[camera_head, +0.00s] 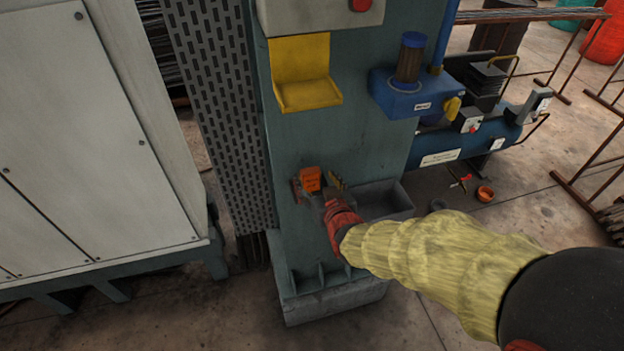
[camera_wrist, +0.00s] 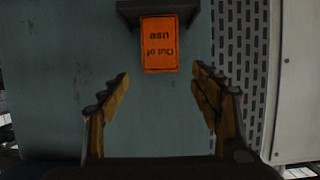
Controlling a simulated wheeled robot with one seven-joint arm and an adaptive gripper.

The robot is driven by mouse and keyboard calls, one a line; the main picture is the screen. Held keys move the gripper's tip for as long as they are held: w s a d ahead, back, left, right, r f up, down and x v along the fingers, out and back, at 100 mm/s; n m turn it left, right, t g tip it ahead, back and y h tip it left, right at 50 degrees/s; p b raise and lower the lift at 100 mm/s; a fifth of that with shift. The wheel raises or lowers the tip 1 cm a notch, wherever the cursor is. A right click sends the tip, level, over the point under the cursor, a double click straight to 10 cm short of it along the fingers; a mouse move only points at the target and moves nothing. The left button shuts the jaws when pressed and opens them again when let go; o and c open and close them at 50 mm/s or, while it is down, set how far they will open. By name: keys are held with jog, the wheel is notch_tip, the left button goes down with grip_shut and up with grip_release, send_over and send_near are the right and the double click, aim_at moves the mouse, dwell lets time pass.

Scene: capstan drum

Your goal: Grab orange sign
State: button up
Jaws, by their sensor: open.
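The orange sign (camera_head: 310,179) is a small upright plate on the front of a grey-green machine column. In the wrist view the orange sign (camera_wrist: 159,44) carries dark lettering, seen upside down, that reads "Out of use". It sits against a dark ledge or holder. My gripper (camera_head: 319,189) is close to the sign in the head view. In the wrist view my gripper (camera_wrist: 160,82) is open and empty, with one finger on each side. The sign lies beyond the fingertips, roughly centred between them; nothing is held.
A yellow holder (camera_head: 306,92) and a blue unit (camera_head: 408,97) are mounted on the column above. A grey open tray (camera_head: 388,203) juts out just right of my gripper. A perforated panel (camera_head: 222,110) and a pale cabinet (camera_head: 75,130) stand to the left.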

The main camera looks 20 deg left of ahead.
aim_at(311, 171)
jog(key=shift+x, duration=3)
jog(key=shift+a+r, duration=0.1)
jog(key=shift+r, duration=0.05)
jog(key=shift+c, duration=0.5)
jog(key=c, duration=1.1)
jog(key=shift+r, duration=0.1)
jog(key=shift+c, duration=0.6)
